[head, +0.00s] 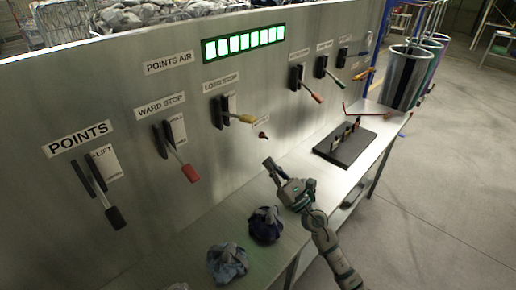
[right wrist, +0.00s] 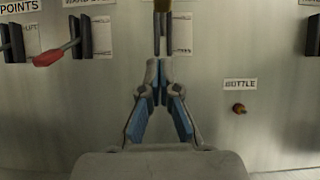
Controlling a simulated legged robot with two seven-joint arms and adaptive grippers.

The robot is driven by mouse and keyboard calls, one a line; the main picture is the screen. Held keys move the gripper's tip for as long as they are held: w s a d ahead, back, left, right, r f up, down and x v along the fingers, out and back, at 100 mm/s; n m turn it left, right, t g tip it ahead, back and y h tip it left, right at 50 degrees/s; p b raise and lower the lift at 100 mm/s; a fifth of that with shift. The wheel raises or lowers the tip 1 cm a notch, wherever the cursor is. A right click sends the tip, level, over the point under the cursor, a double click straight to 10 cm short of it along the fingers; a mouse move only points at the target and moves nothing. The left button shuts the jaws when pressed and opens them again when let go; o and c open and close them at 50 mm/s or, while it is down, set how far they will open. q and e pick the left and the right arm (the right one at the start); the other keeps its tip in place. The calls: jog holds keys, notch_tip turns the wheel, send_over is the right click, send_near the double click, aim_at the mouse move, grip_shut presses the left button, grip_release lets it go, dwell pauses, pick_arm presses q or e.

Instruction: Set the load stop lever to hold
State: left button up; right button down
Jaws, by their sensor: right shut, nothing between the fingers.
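The load stop lever (head: 245,118) has a yellow handle and sticks out from its black slot on the grey panel, under the LOAD STOP label (head: 221,81). A hold card beside it cannot be read. In the right wrist view a yellow-brown piece, which looks like its handle (right wrist: 180,32), shows at the top edge, partly cut off. My right gripper (head: 268,162) is shut and empty, below and to the right of the lever in the head view, apart from it. In the right wrist view its fingertips (right wrist: 157,66) meet below the handle. My left gripper is not in view.
Other levers are the red ward stop lever (head: 189,172) and the black points lever (head: 115,217) at left. A small knob (right wrist: 239,108) labelled BOTTLE sits to the right. Dark and grey cloth bundles (head: 265,225) lie on the bench; a black tray (head: 345,147) stands farther right.

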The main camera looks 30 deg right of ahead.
aim_at(254, 121)
jog(key=w+r+p, duration=0.2)
jog(key=r+p, duration=0.1)
jog(key=r, duration=0.1)
jog(key=w+a+r+p, duration=0.1)
jog(key=w+r+p, duration=0.2)
jog(key=r, duration=0.1)
jog(key=w+a+r+p, duration=0.1)
jog(key=w+r+p, duration=0.1)
jog(key=r+p, duration=0.1)
jog(key=shift+w+r, duration=0.3)
jog(key=shift+r, duration=0.5)
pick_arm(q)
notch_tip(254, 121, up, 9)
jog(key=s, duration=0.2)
pick_arm(e)
jog(key=shift+f, duration=0.1)
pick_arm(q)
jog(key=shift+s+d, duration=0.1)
